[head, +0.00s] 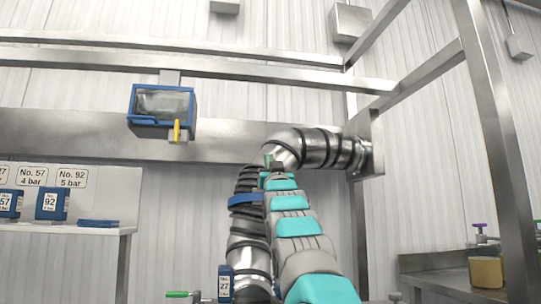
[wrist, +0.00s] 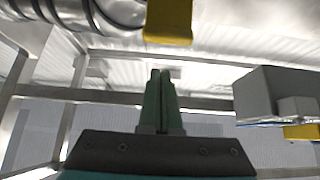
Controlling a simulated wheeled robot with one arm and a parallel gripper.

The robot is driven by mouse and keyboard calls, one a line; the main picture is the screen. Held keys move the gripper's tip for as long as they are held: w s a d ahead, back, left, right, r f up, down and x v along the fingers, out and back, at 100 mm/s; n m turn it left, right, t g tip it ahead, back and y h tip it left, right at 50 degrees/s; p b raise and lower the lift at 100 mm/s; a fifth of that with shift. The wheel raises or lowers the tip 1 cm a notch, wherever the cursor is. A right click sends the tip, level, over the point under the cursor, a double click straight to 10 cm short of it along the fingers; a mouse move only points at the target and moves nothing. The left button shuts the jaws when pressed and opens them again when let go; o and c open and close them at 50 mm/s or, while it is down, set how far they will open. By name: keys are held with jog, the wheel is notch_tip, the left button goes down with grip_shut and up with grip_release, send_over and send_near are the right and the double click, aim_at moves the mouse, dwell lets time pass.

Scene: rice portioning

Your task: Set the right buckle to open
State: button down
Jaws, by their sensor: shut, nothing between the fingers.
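A yellow piece (wrist: 168,22), seemingly a buckle, hangs at the top of the wrist view beside the ribbed metal pipe. I cannot tell from this view whether it is open or closed. My gripper (wrist: 160,74) has its green fingers together with nothing between them; they point toward the yellow piece from below in the picture, with a visible gap. In the head view my gripper (head: 268,161) is small and partly hidden by my arm, in front of the bent metal pipe (head: 320,148). The yellow piece by the pipe is hidden in the head view.
A blue-framed box (head: 160,104) with a yellow handle (head: 177,131) hangs on the rail left of my arm; its grey body (wrist: 272,95) shows at right in the wrist view. A shelf (head: 70,229) with blue numbered cartridges is at left, a metal counter (head: 450,280) at right.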

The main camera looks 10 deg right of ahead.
jog(key=f+b, duration=0.3)
jog(key=shift+w+f, duration=0.3)
jog(key=shift+f, duration=0.1)
jog(key=f+t+b, duration=0.1)
jog(key=t+b, duration=0.1)
jog(key=shift+s+f+b, duration=0.15)
jog(key=shift+f+b, duration=0.15)
jog(key=shift+b, duration=0.05)
jog(key=shift+s+r, duration=0.1)
jog(key=shift+r, duration=0.1)
